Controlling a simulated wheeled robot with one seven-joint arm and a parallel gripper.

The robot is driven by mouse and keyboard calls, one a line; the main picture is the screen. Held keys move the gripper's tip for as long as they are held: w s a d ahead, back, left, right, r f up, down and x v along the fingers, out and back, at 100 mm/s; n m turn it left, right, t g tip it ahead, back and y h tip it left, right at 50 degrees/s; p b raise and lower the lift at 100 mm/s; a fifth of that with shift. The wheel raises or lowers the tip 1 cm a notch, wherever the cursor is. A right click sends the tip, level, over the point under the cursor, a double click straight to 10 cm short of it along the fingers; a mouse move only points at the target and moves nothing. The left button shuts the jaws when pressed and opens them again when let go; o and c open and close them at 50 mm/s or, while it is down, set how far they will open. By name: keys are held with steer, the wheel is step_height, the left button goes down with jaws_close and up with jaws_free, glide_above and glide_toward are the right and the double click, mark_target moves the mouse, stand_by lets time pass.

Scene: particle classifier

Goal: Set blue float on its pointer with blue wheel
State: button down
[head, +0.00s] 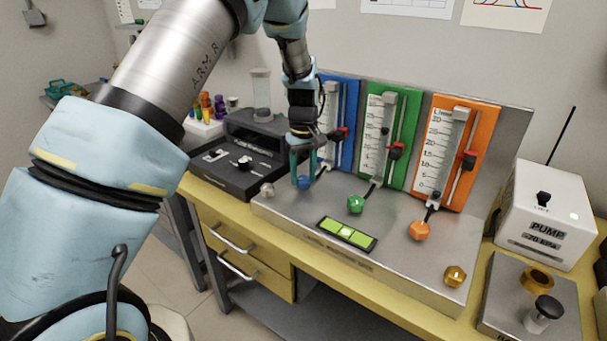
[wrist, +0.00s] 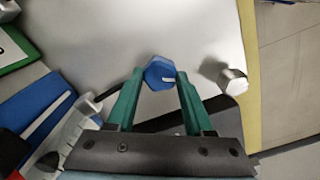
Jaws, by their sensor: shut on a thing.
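My gripper (head: 303,178) is shut on the blue wheel (head: 305,183) at the front of the flowmeter bench. In the wrist view, the green fingertips (wrist: 159,78) touch both sides of the blue wheel (wrist: 158,72), which has a pale mark on its face. The blue panel (head: 346,115) stands behind with a white scale tube (head: 330,105). A red and black pointer (head: 339,134) sits on its side rail. The blue float inside the tube cannot be made out, and my arm hides part of the panel.
A green wheel (head: 355,204) and an orange wheel (head: 419,230) sit to the right below their panels. A silver knob (head: 267,189) is left of the blue wheel, a brass knob (head: 455,276) far right. A green level (head: 347,233) lies in front. A white pump (head: 546,215) stands right.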

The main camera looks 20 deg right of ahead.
mark_target(303, 178)
steer(key=shift+n, duration=0.6)
steer(key=shift+c, duration=1.4)
jaws_free()
steer(key=shift+r, duration=0.1)
step_height(303, 178, up, 11)
steer(key=b, duration=0.2)
steer(key=shift+f, duration=0.2)
